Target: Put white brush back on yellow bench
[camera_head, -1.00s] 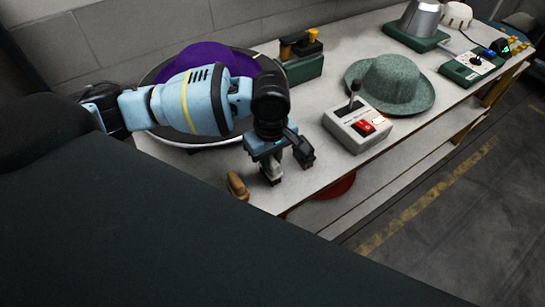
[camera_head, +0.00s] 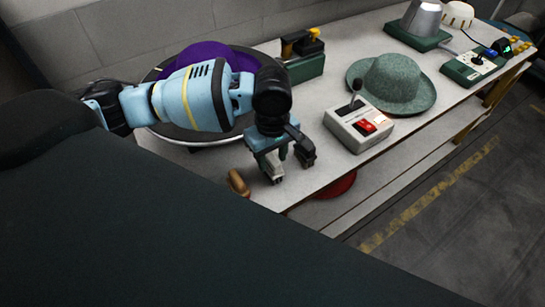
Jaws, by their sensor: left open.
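The bench (camera_head: 325,168) has a pale top and yellowish legs. A tan, rounded wooden piece (camera_head: 238,183) shows at its near left edge, partly cut off by my dark body; I cannot tell whether it belongs to the white brush. No clearly white brush shows. My left gripper (camera_head: 291,175) points down over the bench near its front edge, to the right of the tan piece and apart from it. It is open, with no object visible between its fingers. My right gripper is not in view.
A purple hat (camera_head: 205,54) lies behind my left arm. A control box with a lever (camera_head: 350,132) stands right of the gripper, a green hat (camera_head: 392,82) behind it. Green-based devices (camera_head: 472,68) stand farther right. A red thing (camera_head: 338,186) is on the lower shelf.

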